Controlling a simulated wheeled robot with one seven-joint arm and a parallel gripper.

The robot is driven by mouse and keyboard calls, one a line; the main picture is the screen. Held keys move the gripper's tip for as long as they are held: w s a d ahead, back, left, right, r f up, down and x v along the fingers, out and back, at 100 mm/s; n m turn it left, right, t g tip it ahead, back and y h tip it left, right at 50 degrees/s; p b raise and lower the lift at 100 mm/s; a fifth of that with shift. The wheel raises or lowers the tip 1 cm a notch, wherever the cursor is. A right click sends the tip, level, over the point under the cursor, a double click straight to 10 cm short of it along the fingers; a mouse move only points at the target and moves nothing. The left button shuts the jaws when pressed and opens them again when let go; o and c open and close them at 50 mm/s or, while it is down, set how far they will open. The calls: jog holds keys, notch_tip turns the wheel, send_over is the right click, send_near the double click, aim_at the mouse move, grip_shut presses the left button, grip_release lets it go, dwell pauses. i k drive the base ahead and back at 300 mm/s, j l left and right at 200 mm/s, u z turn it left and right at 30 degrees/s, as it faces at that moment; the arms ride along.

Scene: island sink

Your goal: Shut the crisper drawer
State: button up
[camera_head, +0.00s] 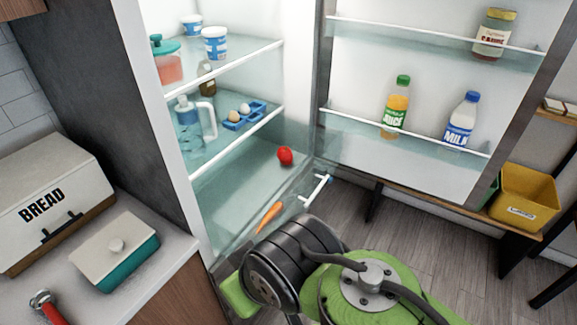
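The crisper drawer (297,203) is the clear bin at the bottom of the open fridge. It stands pulled out, with its front edge and a white handle bar (316,189) out past the shelves. An orange carrot (269,215) lies in the drawer near its front. A red tomato (285,156) lies farther back; I cannot tell whether it is in the drawer or on the glass above it. My green and black arm covers the lower middle of the view and hides the drawer's lower front. My gripper's fingers do not show.
A counter with a bread box (45,205) and a teal dish (118,252) is at the left. Grey floor (345,220) shows between drawer and door.

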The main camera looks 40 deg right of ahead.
aim_at(308, 201)
jog(key=z, duration=1.55)
jog(key=i+l+u, duration=0.1)
jog(key=i+u, duration=0.3)
jog(key=i+l+u, duration=0.15)
jog(key=i+u, duration=0.25)
